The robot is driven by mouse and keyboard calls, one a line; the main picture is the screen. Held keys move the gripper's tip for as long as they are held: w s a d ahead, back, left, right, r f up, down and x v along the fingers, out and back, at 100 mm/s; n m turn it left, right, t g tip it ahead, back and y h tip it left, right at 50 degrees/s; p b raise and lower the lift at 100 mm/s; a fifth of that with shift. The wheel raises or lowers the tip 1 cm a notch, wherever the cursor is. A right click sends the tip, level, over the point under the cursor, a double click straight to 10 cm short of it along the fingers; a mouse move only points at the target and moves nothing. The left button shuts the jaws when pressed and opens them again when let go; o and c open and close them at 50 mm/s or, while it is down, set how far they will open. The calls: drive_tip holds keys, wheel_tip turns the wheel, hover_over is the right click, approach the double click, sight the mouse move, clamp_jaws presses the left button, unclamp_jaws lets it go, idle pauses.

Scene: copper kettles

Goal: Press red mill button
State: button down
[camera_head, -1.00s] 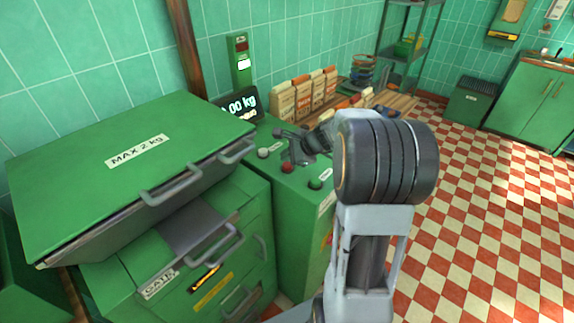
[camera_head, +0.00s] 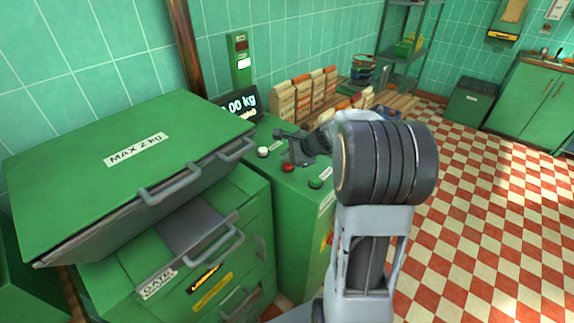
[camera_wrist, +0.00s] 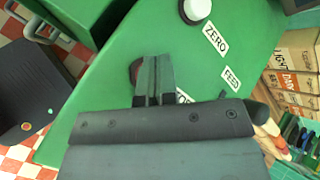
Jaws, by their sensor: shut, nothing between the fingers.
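The red button (camera_head: 288,167) sits on top of the green control cabinet (camera_head: 300,210), between a white button (camera_head: 263,152) and a green button (camera_head: 315,184). My gripper (camera_head: 278,134) is shut and empty, above the cabinet top close to the red button. In the wrist view, my gripper's fingertips (camera_wrist: 153,58) overlap the red button (camera_wrist: 134,72), leaving only its left edge showing. I cannot tell whether they touch it. The white button (camera_wrist: 197,9) is at the top, near the ZERO label. Another label is partly hidden by the fingers.
A green mill with a MAX 2 kg lid (camera_head: 125,150) and handles stands left of the cabinet. A scale display (camera_head: 239,105) and paper bags (camera_head: 305,95) are behind it. The checkered floor (camera_head: 480,220) at right is clear.

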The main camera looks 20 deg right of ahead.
sight(287, 165)
drive_tip(key=shift+f+b, duration=0.5)
drive_tip(key=shift+f, duration=0.1)
idle(0.6)
drive_tip(key=shift+r, duration=0.2)
drive_tip(key=shift+r+p, duration=0.8)
wheel_tip(287, 165, up, 5)
drive_tip(key=p, duration=0.4)
idle(1.0)
